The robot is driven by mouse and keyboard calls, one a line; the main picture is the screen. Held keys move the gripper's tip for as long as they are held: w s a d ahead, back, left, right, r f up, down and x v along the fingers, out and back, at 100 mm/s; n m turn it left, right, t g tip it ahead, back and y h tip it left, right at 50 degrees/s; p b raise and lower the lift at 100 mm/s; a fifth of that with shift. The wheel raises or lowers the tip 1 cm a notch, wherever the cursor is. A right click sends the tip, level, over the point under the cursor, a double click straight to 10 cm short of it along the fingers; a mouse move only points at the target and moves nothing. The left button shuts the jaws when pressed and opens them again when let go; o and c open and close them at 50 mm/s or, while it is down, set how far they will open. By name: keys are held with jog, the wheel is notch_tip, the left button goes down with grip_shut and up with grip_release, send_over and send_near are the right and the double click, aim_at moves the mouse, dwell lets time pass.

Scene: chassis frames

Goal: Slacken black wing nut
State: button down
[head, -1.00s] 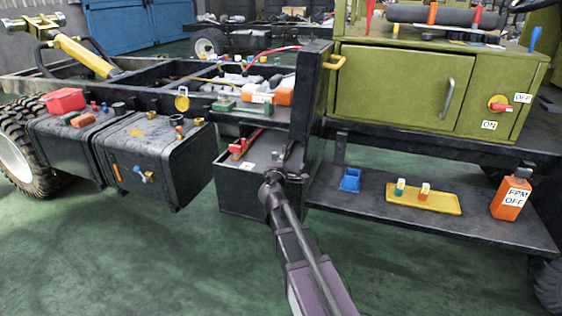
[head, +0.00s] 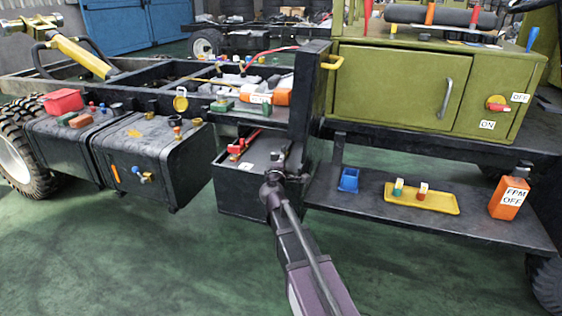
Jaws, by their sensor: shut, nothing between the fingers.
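Two black tanks stand left; the nearer (head: 150,165) carries caps and a valve. A green cabinet (head: 400,80) stands right. The shelf (head: 375,205) below holds a blue holder (head: 349,179), yellow tray (head: 446,201) and orange bottle (head: 508,195). The green floor in front is open.

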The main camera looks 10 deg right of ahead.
aim_at(242, 170)
jog(key=shift+w+d, duration=0.55)
jog(key=shift+d, duration=0.2)
jog(key=shift+s, duration=0.1)
dwell(0.7)
jog(key=v, duration=1.1)
jog(key=shift+s+a, duration=0.15)
jog(key=shift+s, duration=0.25)
jog(key=shift+w, duration=0.1)
jog(key=w+a+m+h, duration=0.1)
jog(key=w, duration=0.1)
jog(key=w+a+m+g+h, duration=0.1)
jog(key=w+a+h, duration=0.1)
jog(key=w, duration=0.1)
jog(key=w+a+m+g+h, duration=0.1)
jog(key=w, duration=0.2)
jog(key=shift+w+a+r, duration=0.1)
jog(key=shift+a, duration=0.25)
jog(key=w+a+m+g+h, duration=0.2)
jog(key=a, duration=0.1)
jog(key=w+a+m+g+h, duration=0.1)
jog(key=a, duration=0.1)
jog(key=shift+w+a+h, duration=0.25)
jog(key=shift+w+h, duration=0.05)
jog(key=shift+a+m+g+h, duration=0.3)
jog(key=shift+a+g, duration=0.2)
jog(key=shift+g, duration=0.1)
jog(key=shift+d, duration=0.1)
